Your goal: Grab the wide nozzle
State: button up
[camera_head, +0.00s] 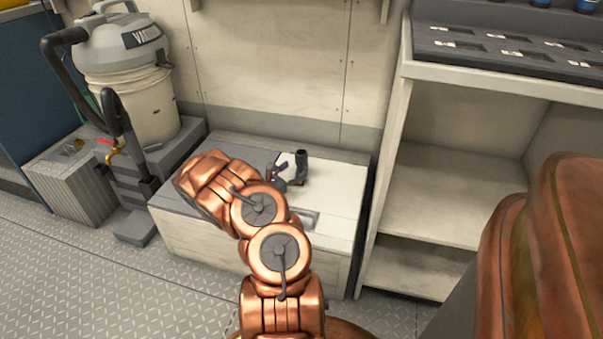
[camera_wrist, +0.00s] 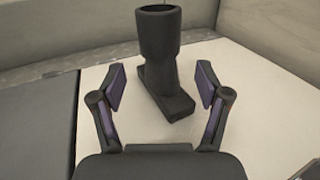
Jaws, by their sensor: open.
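The wide nozzle (camera_wrist: 158,50) is a dark grey piece with a round upright socket and a wide flat foot. It stands upright on the pale top of a low box (camera_head: 334,196). In the head view the nozzle (camera_head: 301,166) shows at the back of that top, beside my gripper. My gripper (camera_wrist: 161,88) is open in the wrist view, with one finger on each side in the picture and the nozzle between and beyond them. I see no clear contact. In the head view my arm hides part of my gripper (camera_head: 290,174).
A shop vacuum (camera_head: 130,85) with a hose stands on a grey stepped base at the left. An open shelf unit (camera_head: 450,190) stands close on the right. A wall (camera_head: 280,60) rises right behind the box. The patterned metal floor (camera_head: 80,280) is clear at front left.

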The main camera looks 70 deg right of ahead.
aim_at(298, 168)
jog(key=shift+b+x, duration=0.6)
jog(key=shift+x, duration=1.05)
jog(key=shift+f, duration=0.1)
jog(key=shift+c, duration=0.3)
jog(key=c, duration=1.2)
